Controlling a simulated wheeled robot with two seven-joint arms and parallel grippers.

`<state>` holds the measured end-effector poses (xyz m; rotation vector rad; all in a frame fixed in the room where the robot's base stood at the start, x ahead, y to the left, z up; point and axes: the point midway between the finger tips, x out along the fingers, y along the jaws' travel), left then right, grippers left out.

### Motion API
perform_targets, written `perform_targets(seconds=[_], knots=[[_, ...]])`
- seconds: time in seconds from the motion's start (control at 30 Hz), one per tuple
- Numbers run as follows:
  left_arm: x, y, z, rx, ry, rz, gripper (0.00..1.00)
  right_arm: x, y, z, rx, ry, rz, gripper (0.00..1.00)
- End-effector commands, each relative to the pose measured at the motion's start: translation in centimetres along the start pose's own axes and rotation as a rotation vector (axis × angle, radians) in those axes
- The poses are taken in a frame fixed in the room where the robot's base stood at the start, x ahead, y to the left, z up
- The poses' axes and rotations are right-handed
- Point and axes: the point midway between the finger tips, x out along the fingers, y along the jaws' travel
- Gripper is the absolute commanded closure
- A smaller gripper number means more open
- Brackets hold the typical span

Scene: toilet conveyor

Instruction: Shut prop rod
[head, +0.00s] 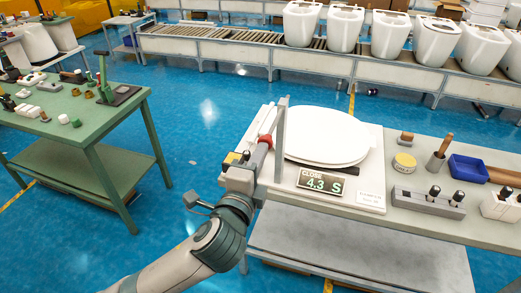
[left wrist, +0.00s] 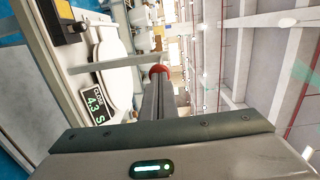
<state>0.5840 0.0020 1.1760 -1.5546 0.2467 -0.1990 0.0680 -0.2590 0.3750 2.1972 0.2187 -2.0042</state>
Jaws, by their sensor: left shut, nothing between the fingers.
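The prop rod looks to be the grey upright bar (head: 281,135) at the left side of the white seat lid (head: 327,136). The bar also shows in the left wrist view (left wrist: 105,64), crossing in front of the lid (left wrist: 112,75). The lid lies flat on a white base board. My left gripper (head: 261,148) is shut and empty, close to the left of the bar. A red piece (left wrist: 158,70) shows at its fingertips; I cannot tell whether it belongs to the bar or whether they touch. My right gripper is not in view.
A display (head: 321,183) in front of the lid reads "CLOSE 4.3 S". A tin, a blue tray (head: 467,168) and tool holders stand to the right. A green table (head: 75,118) with small parts is at the left. Toilets stand on the conveyor (head: 240,47) behind, across open blue floor.

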Motion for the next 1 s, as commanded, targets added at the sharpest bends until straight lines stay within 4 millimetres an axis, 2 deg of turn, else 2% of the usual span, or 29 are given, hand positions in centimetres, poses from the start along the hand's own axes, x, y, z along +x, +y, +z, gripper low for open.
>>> perform_targets(seconds=[0.57, 0.67, 0.9, 1.0], knots=[[1.1, 0.0, 0.0, 0.001, -0.001, 0.000, 1.00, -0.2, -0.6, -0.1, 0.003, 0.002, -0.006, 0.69], [2.5, -0.1, -0.1, 0.001, -0.001, 0.001, 1.00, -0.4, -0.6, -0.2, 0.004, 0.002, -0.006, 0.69], [7.4, -0.2, -0.2, 0.001, -0.002, 0.001, 1.00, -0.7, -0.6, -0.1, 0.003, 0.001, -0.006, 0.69], [8.9, -0.3, -0.2, 0.000, -0.001, 0.000, 1.00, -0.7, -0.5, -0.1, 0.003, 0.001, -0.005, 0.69]])
